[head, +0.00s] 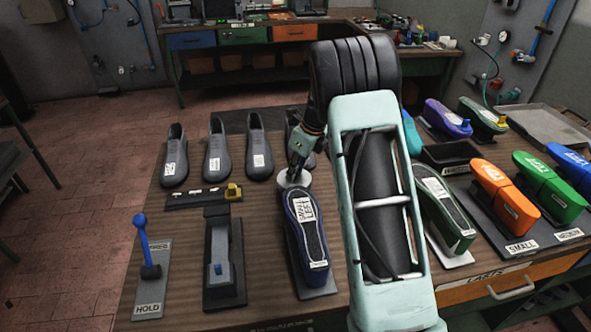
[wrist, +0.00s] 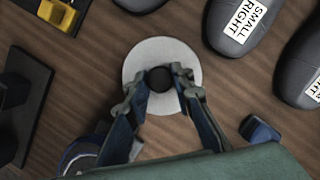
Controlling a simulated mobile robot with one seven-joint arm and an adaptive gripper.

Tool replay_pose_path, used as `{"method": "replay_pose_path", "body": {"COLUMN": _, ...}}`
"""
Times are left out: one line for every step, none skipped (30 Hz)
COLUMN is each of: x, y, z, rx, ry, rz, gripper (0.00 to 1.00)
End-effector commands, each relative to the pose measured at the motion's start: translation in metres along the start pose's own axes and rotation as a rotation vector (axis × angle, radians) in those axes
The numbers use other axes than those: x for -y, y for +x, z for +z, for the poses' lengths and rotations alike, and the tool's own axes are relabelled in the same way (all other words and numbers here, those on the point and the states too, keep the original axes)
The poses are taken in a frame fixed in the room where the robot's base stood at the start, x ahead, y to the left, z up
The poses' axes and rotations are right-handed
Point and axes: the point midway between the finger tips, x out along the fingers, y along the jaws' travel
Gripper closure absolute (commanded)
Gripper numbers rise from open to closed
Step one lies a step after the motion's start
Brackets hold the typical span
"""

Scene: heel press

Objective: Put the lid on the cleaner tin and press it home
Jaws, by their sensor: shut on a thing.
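My gripper (head: 297,165) hangs over the bench, just behind the blue shoe form. It is shut on the dark round knob of a pale, flat, round lid (head: 289,181). In the wrist view my gripper (wrist: 160,80) has its fingers on either side of the knob, with the pale lid (wrist: 147,50) spread out below them. The lid looks roughly level. I cannot make out the cleaner tin; whether it is under the lid is hidden. I cannot tell how high the lid is above the bench.
A blue shoe form (head: 309,238) stands just in front of the lid. Grey shoes (head: 217,150) line the back, and a yellow block (head: 233,192) sits on a dark strip at left. A blue-handled lever (head: 142,240) stands at far left.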

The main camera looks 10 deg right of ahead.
Motion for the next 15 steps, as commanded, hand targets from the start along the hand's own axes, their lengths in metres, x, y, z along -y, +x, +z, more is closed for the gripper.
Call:
{"method": "replay_pose_path", "body": {"x": -0.0009, "y": 0.002, "z": -0.0014, "rx": -0.003, "ry": 0.001, "rz": 0.003, "gripper": 0.92}}
{"method": "replay_pose_path", "body": {"x": -0.001, "y": 0.002, "z": -0.0015, "rx": -0.003, "ry": 0.001, "rz": 0.003, "gripper": 0.92}}
{"method": "replay_pose_path", "body": {"x": -0.001, "y": 0.0022, "z": -0.0016, "rx": -0.003, "ry": 0.001, "rz": 0.003, "gripper": 0.92}}
{"method": "replay_pose_path", "body": {"x": -0.001, "y": 0.0022, "z": -0.0016, "rx": -0.003, "ry": 0.001, "rz": 0.003, "gripper": 0.92}}
{"method": "replay_pose_path", "body": {"x": -0.0011, "y": 0.0023, "z": -0.0017, "rx": -0.003, "ry": 0.001, "rz": 0.003, "gripper": 0.92}}
{"method": "replay_pose_path", "body": {"x": -0.0011, "y": 0.0024, "z": -0.0017, "rx": -0.003, "ry": 0.001, "rz": 0.003, "gripper": 0.92}}
{"method": "replay_pose_path", "body": {"x": -0.0012, "y": 0.0024, "z": -0.0018, "rx": -0.004, "ry": 0.001, "rz": 0.003, "gripper": 0.77}}
{"method": "replay_pose_path", "body": {"x": -0.0012, "y": 0.0025, "z": -0.0018, "rx": -0.004, "ry": 0.001, "rz": 0.003, "gripper": 0.74}}
{"method": "replay_pose_path", "body": {"x": -0.0011, "y": 0.0025, "z": -0.0018, "rx": -0.004, "ry": 0.001, "rz": 0.003, "gripper": 0.69}}
{"method": "replay_pose_path", "body": {"x": -0.0011, "y": 0.0024, "z": -0.0017, "rx": -0.003, "ry": 0.001, "rz": 0.003, "gripper": 0.66}}
{"method": "replay_pose_path", "body": {"x": -0.0011, "y": 0.0023, "z": -0.0016, "rx": -0.003, "ry": 0.0, "rz": 0.003, "gripper": 0.63}}
{"method": "replay_pose_path", "body": {"x": -0.001, "y": 0.0021, "z": -0.0015, "rx": -0.003, "ry": 0.0, "rz": 0.003, "gripper": 0.58}}
{"method": "replay_pose_path", "body": {"x": -0.001, "y": 0.002, "z": -0.0014, "rx": -0.003, "ry": 0.0, "rz": 0.003, "gripper": 0.58}}
{"method": "replay_pose_path", "body": {"x": -0.0009, "y": 0.0019, "z": -0.0013, "rx": -0.003, "ry": 0.0, "rz": 0.003, "gripper": 0.58}}
{"method": "replay_pose_path", "body": {"x": -0.0008, "y": 0.0018, "z": -0.0013, "rx": -0.002, "ry": 0.0, "rz": 0.002, "gripper": 0.58}}
